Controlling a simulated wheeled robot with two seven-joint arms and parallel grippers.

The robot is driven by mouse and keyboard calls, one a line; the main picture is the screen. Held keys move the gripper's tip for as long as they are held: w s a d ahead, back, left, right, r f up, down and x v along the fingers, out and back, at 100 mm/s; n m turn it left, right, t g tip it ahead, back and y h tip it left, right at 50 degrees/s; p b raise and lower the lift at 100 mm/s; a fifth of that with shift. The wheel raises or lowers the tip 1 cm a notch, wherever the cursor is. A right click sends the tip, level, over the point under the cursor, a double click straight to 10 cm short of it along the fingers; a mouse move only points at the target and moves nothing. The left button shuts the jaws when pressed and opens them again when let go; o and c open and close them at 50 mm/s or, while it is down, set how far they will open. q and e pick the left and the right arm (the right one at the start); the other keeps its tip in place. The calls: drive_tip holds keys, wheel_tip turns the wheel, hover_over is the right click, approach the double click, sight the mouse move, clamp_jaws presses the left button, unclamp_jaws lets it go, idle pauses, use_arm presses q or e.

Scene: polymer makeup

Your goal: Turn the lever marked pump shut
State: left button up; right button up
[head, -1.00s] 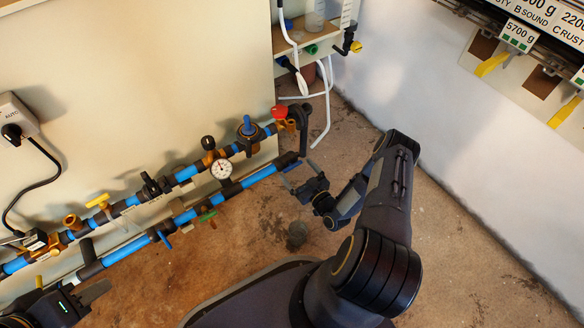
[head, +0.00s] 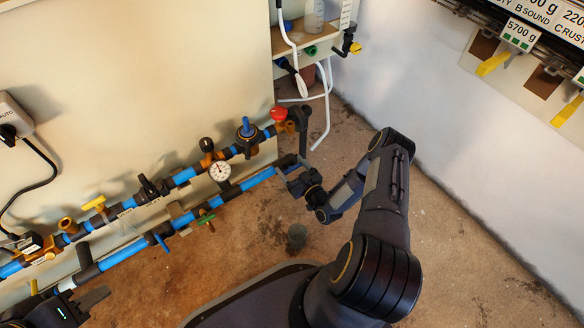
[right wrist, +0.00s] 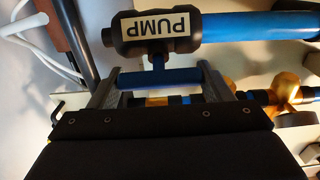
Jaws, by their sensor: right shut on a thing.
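The lever marked PUMP has a blue handle (right wrist: 158,77) in the right wrist view, on a short stem below a dark valve body (right wrist: 125,36) with a white PUMP label (right wrist: 155,25). The handle lies roughly parallel to the blue pipe (right wrist: 250,26). My right gripper (right wrist: 158,83) has one finger at each end of the handle and is shut on it. In the head view, my right gripper (head: 287,178) is at the right end of the lower blue pipe, and the handle is hard to make out. My left gripper (head: 98,297) is at the lower left, away from the valves; its jaw state is unclear.
Above the lower pipe runs another pipe with a red knob (head: 279,113), a blue-topped valve (head: 246,128), a gauge (head: 220,172) and a yellow lever (head: 94,203). A green lever (head: 206,218) is on the lower pipe. White hoses (head: 325,110) hang behind my right gripper.

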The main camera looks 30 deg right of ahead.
drive_tip(key=shift+m, duration=0.3)
drive_tip(key=m+h, duration=0.1)
drive_tip(key=m, duration=0.2)
drive_tip(key=m+h, duration=0.2)
drive_tip(key=shift+d+m+g, duration=0.1)
drive_tip(key=shift+m+g, duration=0.2)
drive_tip(key=shift+m, duration=0.1)
drive_tip(key=m+g+h, duration=0.1)
drive_tip(key=m+h, duration=0.1)
drive_tip(key=m, duration=0.2)
drive_tip(key=shift+s+m+p, duration=0.1)
drive_tip(key=shift+m+p, duration=0.2)
drive_tip(key=shift+p, duration=0.1)
drive_tip(key=m+g+h+p, duration=0.1)
drive_tip(key=m, duration=0.1)
drive_tip(key=m+g+h, duration=0.1)
drive_tip(key=m, duration=0.2)
drive_tip(key=shift+d+g+p, duration=0.1)
drive_tip(key=shift+g+p, duration=0.2)
drive_tip(key=shift+p, duration=0.05)
drive_tip(key=m+g+p, duration=0.1)
drive_tip(key=m, duration=0.1)
drive_tip(key=m+g+p, duration=0.1)
drive_tip(key=m, duration=0.2)
drive_tip(key=shift+s+f+h, duration=0.1)
drive_tip(key=shift+f+h, duration=0.1)
drive_tip(key=shift+h, duration=0.1)
drive_tip(key=shift+m+g, duration=0.3)
drive_tip(key=o, duration=1)
drive_tip(key=shift+d, duration=0.1)
